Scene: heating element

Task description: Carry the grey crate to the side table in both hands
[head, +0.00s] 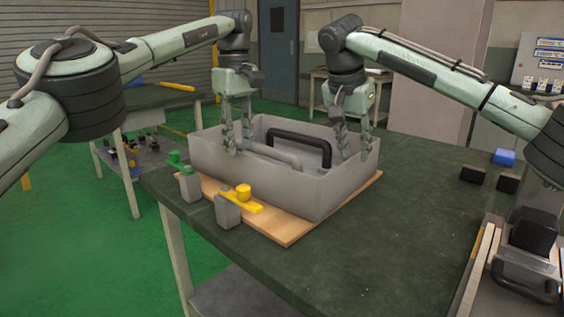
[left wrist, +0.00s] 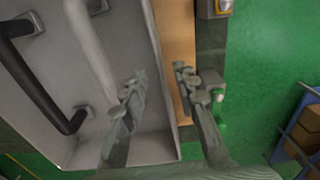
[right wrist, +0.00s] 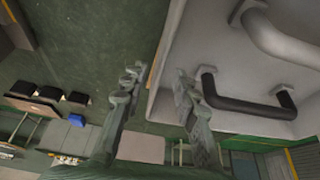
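The grey crate (head: 290,190) sits on a wooden board (head: 287,232) on the dark green worktable (head: 395,235). A black handle (head: 300,146) and a grey handle (head: 272,152) show inside it. My left gripper (head: 238,140) is at the crate's left end. In the left wrist view its fingers (left wrist: 160,82) are apart, one inside the crate wall and one outside. My right gripper (head: 354,143) is at the right end. In the right wrist view its fingers (right wrist: 158,85) are also apart on either side of the wall. I see no firm grip on either wall.
A green-topped table (head: 150,98) stands to the left and another table (head: 318,78) at the back; I cannot tell which is the side table. A blue block (head: 504,157) lies at right.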

